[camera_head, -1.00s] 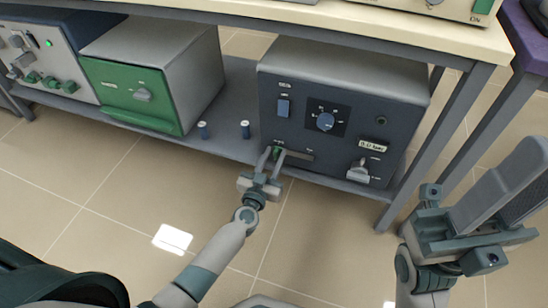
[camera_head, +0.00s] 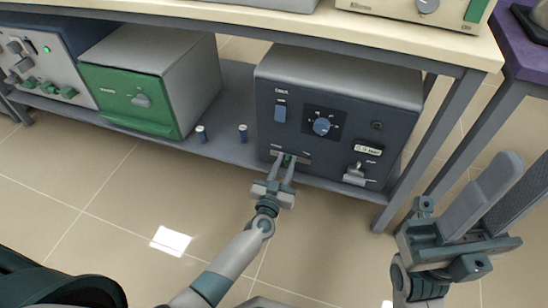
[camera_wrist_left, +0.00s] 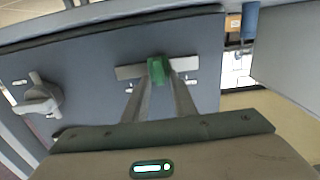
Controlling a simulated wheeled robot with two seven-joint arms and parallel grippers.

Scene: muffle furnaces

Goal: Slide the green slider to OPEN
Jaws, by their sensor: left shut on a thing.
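The green slider (camera_wrist_left: 157,69) sits about midway along a grey horizontal track (camera_wrist_left: 128,72) on the dark blue furnace's front panel. My left gripper (camera_head: 286,160) is shut on the slider, with one finger on each side of it. In the head view the slider (camera_head: 287,160) shows only as a small green patch between the fingertips. Small labels stand near the two ends of the track, too small to read. My right gripper (camera_head: 505,185) is raised at the right, apart from the furnace, with its fingers apart and empty.

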